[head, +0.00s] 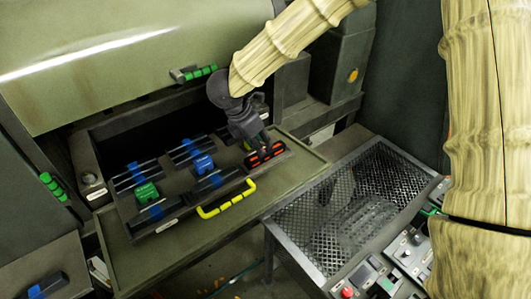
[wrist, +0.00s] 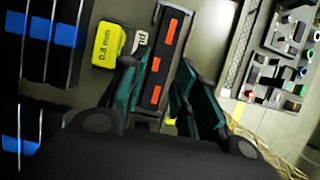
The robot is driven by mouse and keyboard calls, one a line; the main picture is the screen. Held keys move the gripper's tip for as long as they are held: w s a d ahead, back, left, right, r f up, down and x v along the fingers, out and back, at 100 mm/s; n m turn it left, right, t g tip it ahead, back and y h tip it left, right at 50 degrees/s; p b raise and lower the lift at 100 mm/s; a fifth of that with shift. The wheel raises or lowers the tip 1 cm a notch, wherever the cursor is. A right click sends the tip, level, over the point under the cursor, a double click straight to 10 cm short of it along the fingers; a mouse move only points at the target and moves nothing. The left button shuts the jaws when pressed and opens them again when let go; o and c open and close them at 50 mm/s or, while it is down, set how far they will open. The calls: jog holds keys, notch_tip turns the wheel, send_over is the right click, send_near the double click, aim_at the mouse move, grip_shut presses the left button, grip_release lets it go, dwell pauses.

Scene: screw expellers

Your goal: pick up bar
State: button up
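A dark bar with several orange-red marks (head: 265,153) lies on the right part of the opened drawer-like tray (head: 125,240). The same bar (wrist: 164,62) runs up the middle of the wrist view. My gripper (head: 258,144) is just above the bar in the head view, covering part of it. In the wrist view its teal-lined fingers (wrist: 158,68) stand apart on either side of the bar, with a visible gap on the right. It looks open, and I cannot tell whether the left finger touches the bar.
Several black blocks with blue bands (head: 136,175) lie left on the tray. A yellow handle (head: 226,199) is at its front edge. A yellow 0.8 mm label (wrist: 108,45) is close left of the fingers. A mesh-topped table (head: 345,205) and a control panel (head: 405,255) stand to the right.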

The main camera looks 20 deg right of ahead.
jog(key=shift+p+x, duration=1.05)
jog(key=shift+x, duration=1.25)
jog(key=shift+c, duration=0.2)
grip_shut()
